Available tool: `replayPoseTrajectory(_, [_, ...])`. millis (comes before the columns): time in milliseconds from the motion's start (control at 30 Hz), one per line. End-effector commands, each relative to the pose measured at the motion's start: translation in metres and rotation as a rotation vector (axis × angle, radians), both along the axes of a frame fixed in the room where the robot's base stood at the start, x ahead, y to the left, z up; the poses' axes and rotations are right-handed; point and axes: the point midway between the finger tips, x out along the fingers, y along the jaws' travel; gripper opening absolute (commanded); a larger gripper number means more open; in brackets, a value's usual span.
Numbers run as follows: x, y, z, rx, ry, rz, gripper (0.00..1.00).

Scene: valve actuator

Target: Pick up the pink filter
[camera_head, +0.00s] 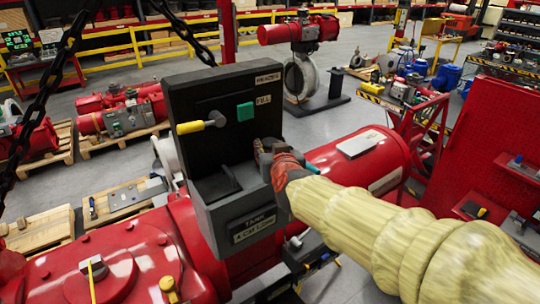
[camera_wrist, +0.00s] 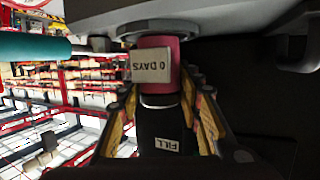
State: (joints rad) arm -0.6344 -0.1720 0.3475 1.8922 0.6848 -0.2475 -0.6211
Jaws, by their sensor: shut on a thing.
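The pink filter (camera_wrist: 158,43) shows in the wrist view at top centre, with a pale label reading "0 DAYS". It sits just under a grey housing. My gripper (camera_wrist: 160,88) has one finger on each side of it and is shut on it. In the head view my gripper (camera_head: 274,160) is at the right side of the dark grey valve actuator box (camera_head: 192,92). I cannot clearly make out the filter there; the gripper and box hide it. Whether the filter is still seated in the housing cannot be told.
A teal cylinder (camera_wrist: 35,35) lies close left of my gripper in the wrist view. Red pipework (camera_head: 352,160) and a hanging chain (camera_head: 55,75) surround the box.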

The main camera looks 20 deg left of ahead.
Motion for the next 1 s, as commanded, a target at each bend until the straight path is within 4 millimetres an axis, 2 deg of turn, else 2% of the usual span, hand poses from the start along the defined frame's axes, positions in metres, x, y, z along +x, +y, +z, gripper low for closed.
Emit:
replayPoseTrajectory(400, [0.0,0.0,0.0,0.0,0.0,0.0,0.07])
replayPoseTrajectory(700, [0.0,0.0,0.002,0.0,0.0,0.0,0.07])
replayPoseTrajectory(867, [0.0,0.0,0.016,0.0,-0.001,0.0,0.07])
replayPoseTrajectory(1000, [-0.003,-0.001,0.041,0.002,-0.002,0.0,0.07])
